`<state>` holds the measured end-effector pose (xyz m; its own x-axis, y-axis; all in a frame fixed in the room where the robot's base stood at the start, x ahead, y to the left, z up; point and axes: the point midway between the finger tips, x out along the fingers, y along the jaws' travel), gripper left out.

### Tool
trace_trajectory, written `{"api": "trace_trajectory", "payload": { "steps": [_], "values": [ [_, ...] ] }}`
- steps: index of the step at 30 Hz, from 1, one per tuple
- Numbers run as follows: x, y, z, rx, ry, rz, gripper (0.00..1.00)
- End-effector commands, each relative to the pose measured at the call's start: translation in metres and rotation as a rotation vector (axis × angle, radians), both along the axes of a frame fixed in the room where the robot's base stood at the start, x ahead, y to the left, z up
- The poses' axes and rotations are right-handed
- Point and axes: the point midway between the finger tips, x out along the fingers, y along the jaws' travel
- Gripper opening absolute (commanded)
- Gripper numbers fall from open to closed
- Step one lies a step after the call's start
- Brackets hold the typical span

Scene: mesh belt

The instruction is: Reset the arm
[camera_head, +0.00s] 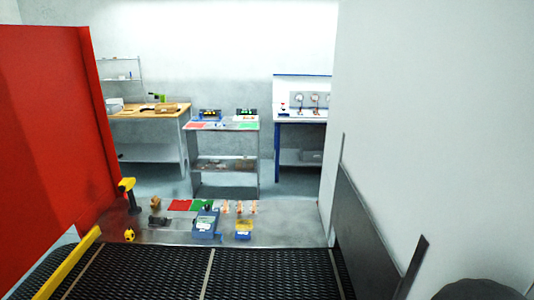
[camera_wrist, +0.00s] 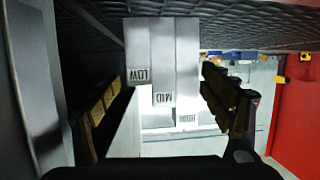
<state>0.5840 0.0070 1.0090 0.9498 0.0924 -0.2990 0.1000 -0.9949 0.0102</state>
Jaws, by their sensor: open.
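My gripper (camera_wrist: 165,98) shows in the wrist view, with its two padded dark fingers wide apart on the left and right. It is open, and nothing is clasped between the fingers. Beyond the fingers are grey stepped plates (camera_wrist: 163,55) with upside-down labels that read LOW, MID and what looks like HIGH. I cannot tell how far the plates are from the fingertips. My gripper does not show in the head view.
A black mesh belt (camera_head: 270,272) runs across the front. Behind it a grey table (camera_head: 285,232) holds a blue bin (camera_head: 205,223), a yellow-and-blue box (camera_head: 243,229) and small items. A red panel (camera_head: 50,120) stands left, a dark sloping plate (camera_head: 365,235) right. Benches stand farther back.

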Motion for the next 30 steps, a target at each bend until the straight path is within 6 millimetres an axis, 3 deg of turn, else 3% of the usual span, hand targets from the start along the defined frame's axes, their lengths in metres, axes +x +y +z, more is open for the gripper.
{"api": "trace_trajectory", "payload": {
  "steps": [13, 30],
  "values": [
    [-0.005, -0.005, -0.003, 0.000, 0.007, -0.013, 0.89],
    [0.005, -0.005, -0.010, 0.000, 0.017, -0.013, 0.89]
  ]
}}
